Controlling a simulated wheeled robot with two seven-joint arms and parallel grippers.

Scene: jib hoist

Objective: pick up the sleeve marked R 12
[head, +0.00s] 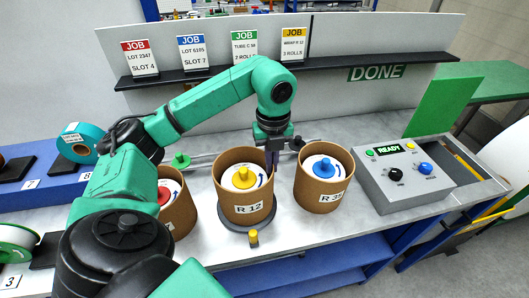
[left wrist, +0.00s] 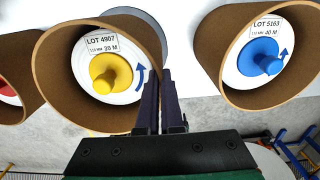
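The sleeve marked R 12 (head: 247,208) is an open brown cylinder standing upright on a round grey base (head: 240,226) at mid-bench. It holds a white roll with a yellow knob (head: 244,177). My left gripper (head: 272,172) points down at the sleeve's right rear rim, its two dark fingers close together. In the left wrist view the fingers (left wrist: 161,85) are at the edge of the same sleeve (left wrist: 50,75), whose roll label reads LOT 4907. They look closed on its thin wall, though the contact is partly hidden. My right gripper is not in view.
The R 35-like sleeve (head: 322,195) with a blue knob stands close right; another with a red knob (head: 164,196) stands left. A grey READY control box (head: 412,178) is farther right. Job cards (head: 244,45) line the back shelf. A small yellow-topped peg (head: 253,238) stands in front.

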